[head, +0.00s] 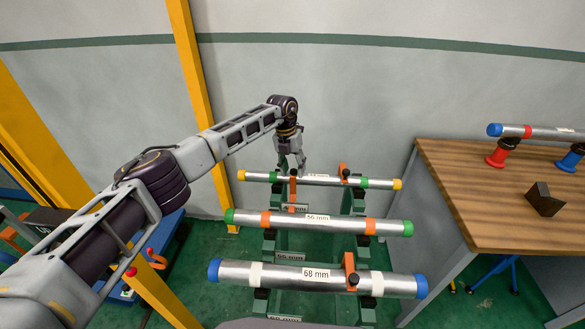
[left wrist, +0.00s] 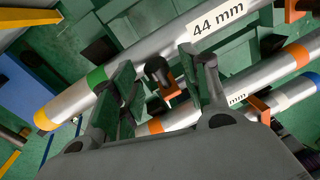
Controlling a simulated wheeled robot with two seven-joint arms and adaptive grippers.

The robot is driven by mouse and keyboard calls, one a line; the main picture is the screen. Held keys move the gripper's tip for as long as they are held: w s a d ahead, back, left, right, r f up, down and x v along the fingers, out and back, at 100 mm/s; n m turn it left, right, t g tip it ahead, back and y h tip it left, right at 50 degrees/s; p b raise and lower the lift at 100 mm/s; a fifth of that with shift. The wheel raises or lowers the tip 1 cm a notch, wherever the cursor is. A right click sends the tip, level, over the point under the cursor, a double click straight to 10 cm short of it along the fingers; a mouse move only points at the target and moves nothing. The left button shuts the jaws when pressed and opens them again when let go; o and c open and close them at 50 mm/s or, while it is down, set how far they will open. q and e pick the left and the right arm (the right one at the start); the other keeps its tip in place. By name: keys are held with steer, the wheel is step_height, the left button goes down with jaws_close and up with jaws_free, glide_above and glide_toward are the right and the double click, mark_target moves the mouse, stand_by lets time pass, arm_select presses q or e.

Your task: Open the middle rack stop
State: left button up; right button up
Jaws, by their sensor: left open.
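The green rack (head: 283,243) holds three pipes in rows: yellow-capped 44 mm at the back (head: 320,180), green-capped 56 mm in the middle (head: 330,222), blue-capped 68 mm in front (head: 322,277). An orange stop (head: 293,190) stands upright between the back and middle pipes, at their left part; I cannot tell which row it belongs to. My left gripper (head: 290,162) is open, pointing down just above and behind it. In the left wrist view, this stop (left wrist: 172,88), with a dark knob, lies between the open fingers (left wrist: 168,80), apparently untouched. My right gripper is not in view.
Other orange stops cross the back pipe (head: 344,172) and the front pipe (head: 350,270). A wooden table (head: 500,190) at right carries a dark block (head: 545,199) and a pipe on red and blue stands. A yellow post (head: 195,80) rises behind my left arm.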

arm_select(q)
step_height(320, 180, up, 12)
steer(key=a, duration=0.2)
steer(key=shift+w, duration=0.25)
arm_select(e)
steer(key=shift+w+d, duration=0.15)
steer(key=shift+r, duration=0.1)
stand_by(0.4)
arm_select(q)
step_height(320, 180, up, 10)
steer(key=p, duration=1)
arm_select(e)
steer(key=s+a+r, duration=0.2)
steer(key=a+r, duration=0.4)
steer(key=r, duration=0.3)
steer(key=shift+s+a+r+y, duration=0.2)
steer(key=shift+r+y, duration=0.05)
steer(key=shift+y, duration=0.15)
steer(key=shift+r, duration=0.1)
